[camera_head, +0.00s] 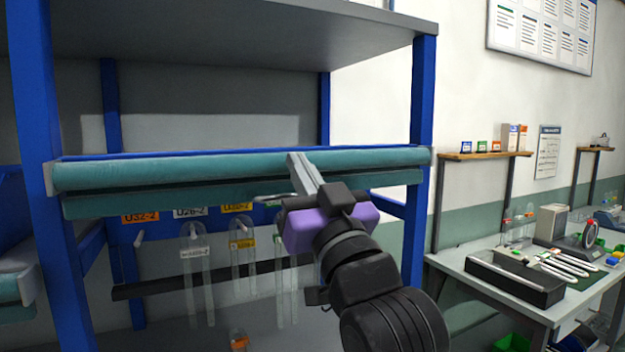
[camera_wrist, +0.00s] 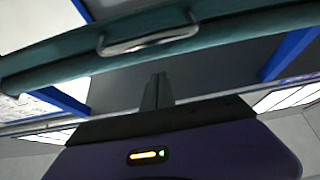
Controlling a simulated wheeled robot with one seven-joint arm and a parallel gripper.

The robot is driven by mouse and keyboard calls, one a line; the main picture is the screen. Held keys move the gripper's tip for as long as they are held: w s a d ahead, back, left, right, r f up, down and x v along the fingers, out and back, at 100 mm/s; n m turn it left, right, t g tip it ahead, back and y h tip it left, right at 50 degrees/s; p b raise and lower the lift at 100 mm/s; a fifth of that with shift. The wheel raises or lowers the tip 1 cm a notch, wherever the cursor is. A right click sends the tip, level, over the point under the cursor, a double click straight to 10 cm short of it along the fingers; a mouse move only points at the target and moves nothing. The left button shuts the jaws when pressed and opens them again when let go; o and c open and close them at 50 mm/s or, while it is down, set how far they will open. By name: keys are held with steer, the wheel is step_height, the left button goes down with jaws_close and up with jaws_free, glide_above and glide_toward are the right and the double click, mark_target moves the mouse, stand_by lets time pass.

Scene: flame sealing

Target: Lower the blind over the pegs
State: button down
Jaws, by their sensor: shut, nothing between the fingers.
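The blind is a teal roll (camera_head: 120,176) across the front of the blue-framed rack, with a lower teal strip hanging just beneath it. It is rolled up. In the wrist view, the teal bar (camera_wrist: 240,32) carries a silver handle (camera_wrist: 150,43). Pegs (camera_head: 137,240) stick out below the blind on a labelled blue rail, uncovered, with clear U-shaped tubes (camera_head: 208,290) hanging from some. My gripper (camera_head: 298,165) is shut and empty, in front of the blind's middle. In the wrist view its fingertips (camera_wrist: 158,78) appear below the handle, apart from it. My gripper hides some pegs.
Blue posts (camera_head: 422,130) frame the rack, with a grey top shelf (camera_head: 230,30) above. A dark horizontal bar (camera_head: 150,288) runs behind the tubes. At right, a bench (camera_head: 465,268) holds a black tray (camera_head: 512,280) and instruments. Open space lies between the blind and the top shelf.

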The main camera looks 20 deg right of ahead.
steer(key=shift+w+f, duration=0.2)
steer(key=shift+f, duration=0.85)
steer(key=shift+w+f, duration=0.15)
steer(key=shift+f, duration=0.85)
steer(key=shift+f, duration=0.1)
